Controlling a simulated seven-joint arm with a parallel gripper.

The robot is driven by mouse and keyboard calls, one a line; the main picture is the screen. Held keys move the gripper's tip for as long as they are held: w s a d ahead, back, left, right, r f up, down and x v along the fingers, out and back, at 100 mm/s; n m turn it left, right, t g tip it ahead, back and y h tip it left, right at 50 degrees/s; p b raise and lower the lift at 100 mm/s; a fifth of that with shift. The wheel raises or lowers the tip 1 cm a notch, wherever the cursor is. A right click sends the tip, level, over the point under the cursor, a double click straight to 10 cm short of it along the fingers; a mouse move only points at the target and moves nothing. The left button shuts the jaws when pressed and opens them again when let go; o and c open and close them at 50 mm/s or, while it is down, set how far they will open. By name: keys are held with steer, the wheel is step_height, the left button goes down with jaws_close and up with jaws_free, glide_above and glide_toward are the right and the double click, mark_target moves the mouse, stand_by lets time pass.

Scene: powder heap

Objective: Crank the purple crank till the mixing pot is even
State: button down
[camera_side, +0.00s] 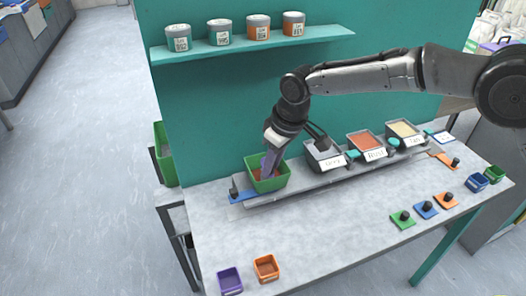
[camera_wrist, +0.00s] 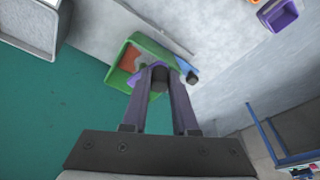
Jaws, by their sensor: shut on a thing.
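The mixing pot is a green open box (camera_side: 270,186) at the left end of the grey rail, and its green wall also shows in the wrist view (camera_wrist: 118,81). Orange-brown powder (camera_wrist: 131,58) lies in it beside a greyer patch; how even it is under my gripper is hidden. My gripper (camera_side: 267,171) reaches down into the pot's opening. In the wrist view its two fingers (camera_wrist: 159,90) are shut on the dark knob of the purple crank (camera_wrist: 157,66). Most of the crank is hidden by the fingers.
Three labelled bins of grey, orange and yellowish powder (camera_side: 366,143) stand right of the pot. A shelf (camera_side: 255,44) with several jars hangs behind. Purple (camera_side: 229,281) and orange (camera_side: 266,268) boxes stand at front left; coloured plates with knobs (camera_side: 425,209) lie at right.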

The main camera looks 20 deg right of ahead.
steer(key=shift+r, duration=0.1)
steer(key=shift+w+a, duration=0.45)
steer(key=shift+w, duration=0.4)
steer(key=shift+w+a, duration=0.5)
steer(key=shift+w, duration=0.4)
steer(key=shift+w+a, duration=0.45)
steer(key=shift+w, duration=0.4)
